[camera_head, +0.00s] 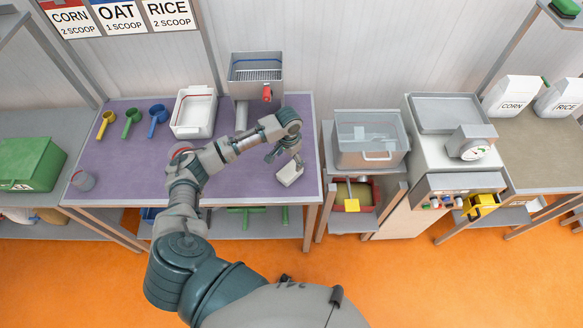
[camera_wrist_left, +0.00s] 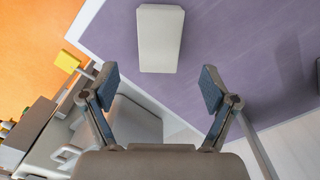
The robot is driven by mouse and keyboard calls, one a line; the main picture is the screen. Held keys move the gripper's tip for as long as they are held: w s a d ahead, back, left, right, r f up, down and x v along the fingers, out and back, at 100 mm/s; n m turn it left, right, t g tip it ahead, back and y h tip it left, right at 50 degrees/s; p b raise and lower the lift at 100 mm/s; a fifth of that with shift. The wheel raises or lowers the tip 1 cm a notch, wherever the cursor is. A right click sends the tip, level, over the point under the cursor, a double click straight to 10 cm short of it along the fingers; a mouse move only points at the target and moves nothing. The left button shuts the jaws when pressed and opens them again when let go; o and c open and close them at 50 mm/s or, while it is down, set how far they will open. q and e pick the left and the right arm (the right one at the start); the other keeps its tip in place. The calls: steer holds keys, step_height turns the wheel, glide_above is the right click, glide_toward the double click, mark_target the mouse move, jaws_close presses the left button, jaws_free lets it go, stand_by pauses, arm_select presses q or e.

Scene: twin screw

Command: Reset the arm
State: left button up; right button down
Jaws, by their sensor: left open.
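My left arm reaches over the purple table (camera_head: 125,170). My left gripper (camera_head: 283,160) is near the table's right part; it also shows in the left wrist view (camera_wrist_left: 158,88), with its two fingers spread wide and nothing between them. A small pale block (camera_head: 290,173) is on the table just beyond the fingertips. In the left wrist view the block (camera_wrist_left: 160,38) lies ahead of the fingers, apart from them. My right gripper is not in either view.
Yellow, green and blue scoops (camera_head: 132,121) and a white bin (camera_head: 194,112) are at the table's back left. A grey hopper (camera_head: 256,75) stands behind the gripper. A clear tub (camera_head: 368,138) and a scale machine (camera_head: 448,140) stand right. A green bin (camera_head: 30,163) is far left.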

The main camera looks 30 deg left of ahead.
arm_select(q)
steer(key=s+d+f+m+t+h, duration=0.1)
steer(key=s+d+f, duration=0.2)
steer(key=s+d, duration=0.25)
steer(key=s+d+f+m+h, duration=0.1)
steer(key=s+d+f, duration=0.25)
steer(key=d, duration=0.25)
steer(key=s+d+n+t, duration=0.1)
steer(key=s+d+t, duration=0.15)
steer(key=s, duration=0.95)
steer(key=s+a+f+n+y, duration=0.1)
steer(key=s+a+n+y, duration=0.1)
steer(key=s+a, duration=0.35)
step_height(320, 180, down, 26)
steer(key=s+d+g, duration=0.1)
steer(key=s, duration=0.2)
steer(key=s+a+f+g, duration=0.1)
steer(key=s+a+f, duration=0.2)
steer(key=s+f, duration=1.2)
steer(key=shift+s+f+m, duration=0.25)
steer(key=shift+s+m, duration=0.05)
steer(key=shift+s, duration=0.65)
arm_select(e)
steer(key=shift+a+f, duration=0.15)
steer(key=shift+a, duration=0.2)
